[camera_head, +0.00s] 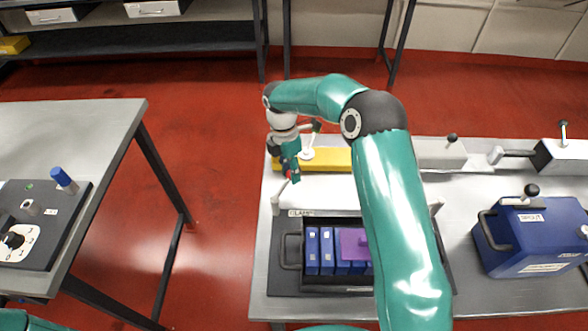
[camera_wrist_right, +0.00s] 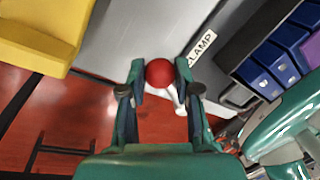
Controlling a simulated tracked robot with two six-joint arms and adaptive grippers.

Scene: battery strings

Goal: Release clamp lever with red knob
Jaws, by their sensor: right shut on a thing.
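The red knob (camera_wrist_right: 160,72) of the clamp lever sits between the two fingers of my right gripper (camera_wrist_right: 160,78) in the right wrist view. The fingers are shut on it, one on each side. The pale lever arm (camera_wrist_right: 179,101) runs down and right from the knob. My left gripper is out of view.
A black tray (camera_head: 292,247) of blue battery cells with a purple piece (camera_head: 352,243) stands close by. A yellow block (camera_head: 330,159) lies behind. A blue box (camera_head: 528,240) stands right. A control panel (camera_head: 42,226) is on the left table, across an open floor gap.

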